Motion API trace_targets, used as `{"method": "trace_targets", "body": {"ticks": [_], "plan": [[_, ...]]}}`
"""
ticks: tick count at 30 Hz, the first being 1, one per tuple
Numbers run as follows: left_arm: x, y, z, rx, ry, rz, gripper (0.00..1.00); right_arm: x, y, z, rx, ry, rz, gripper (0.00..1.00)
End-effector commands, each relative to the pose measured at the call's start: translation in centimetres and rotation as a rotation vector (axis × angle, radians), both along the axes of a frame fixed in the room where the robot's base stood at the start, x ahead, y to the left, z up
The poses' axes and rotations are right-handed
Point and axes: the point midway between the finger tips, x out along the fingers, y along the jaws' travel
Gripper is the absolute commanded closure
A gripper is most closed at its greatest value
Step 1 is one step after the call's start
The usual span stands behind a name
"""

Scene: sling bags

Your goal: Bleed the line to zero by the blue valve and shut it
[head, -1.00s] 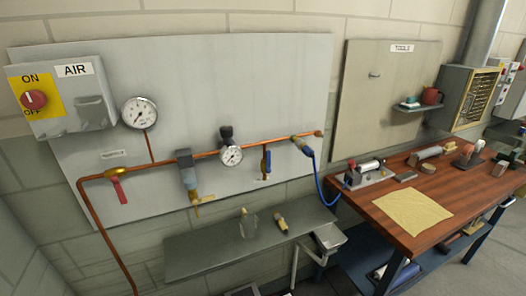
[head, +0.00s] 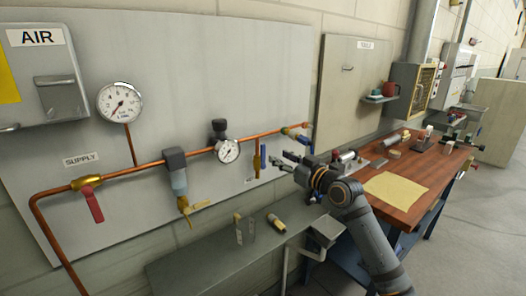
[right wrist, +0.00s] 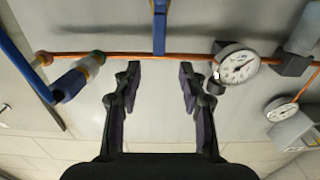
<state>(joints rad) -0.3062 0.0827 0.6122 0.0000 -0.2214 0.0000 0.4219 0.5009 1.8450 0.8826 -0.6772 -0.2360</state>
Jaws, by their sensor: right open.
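The blue valve's lever (head: 263,157) hangs down from the copper pipe (head: 150,164), across the pipe's line, right of the small gauge (head: 228,150). My right gripper (head: 288,161) is open and empty just right of the lever in the head view. In the right wrist view, the blue lever (right wrist: 159,30) lies ahead, centred between the open fingers (right wrist: 159,75), with no contact visible. The large gauge (head: 120,103) stands above the pipe at the left; its needle is too small to read surely. The small gauge's dial (right wrist: 238,66) also shows there. My left gripper is out of view.
A red supply lever (head: 92,205) hangs down at the left. A filter with a yellow drain (head: 187,206) hangs under the pipe. A grey shelf (head: 195,262) holds small items below. The wooden bench (head: 418,190) stands right, beyond my right arm.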

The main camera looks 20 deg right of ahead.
Motion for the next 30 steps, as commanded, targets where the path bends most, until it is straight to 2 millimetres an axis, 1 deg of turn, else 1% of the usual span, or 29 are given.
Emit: {"method": "trace_targets", "body": {"ticks": [4, 6, 12, 15, 19, 26, 29, 30], "plan": [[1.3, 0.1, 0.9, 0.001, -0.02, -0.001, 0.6, 2.3, 1.1, 0.4, 0.011, 0.002, 0.004, 0.58], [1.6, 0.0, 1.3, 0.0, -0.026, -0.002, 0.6, 3.9, 1.5, 0.4, 0.01, 0.002, 0.001, 0.58], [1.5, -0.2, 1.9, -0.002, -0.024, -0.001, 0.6, 7.6, 2.9, 0.2, 0.006, 0.003, 0.001, 0.58], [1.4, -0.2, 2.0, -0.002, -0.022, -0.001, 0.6, 8.7, 3.2, 0.1, 0.005, 0.003, 0.0, 0.58], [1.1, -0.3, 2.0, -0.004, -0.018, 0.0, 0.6, 9.4, 3.4, 0.0, 0.002, 0.002, 0.0, 0.58], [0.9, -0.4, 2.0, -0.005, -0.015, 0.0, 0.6, 9.5, 3.5, -0.1, 0.001, 0.003, -0.001, 0.58], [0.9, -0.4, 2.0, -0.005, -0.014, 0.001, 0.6, 9.5, 3.5, -0.1, 0.001, 0.003, -0.001, 0.71], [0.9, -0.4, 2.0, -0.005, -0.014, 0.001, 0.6, 9.5, 3.5, -0.1, 0.001, 0.003, -0.001, 0.76]]}}
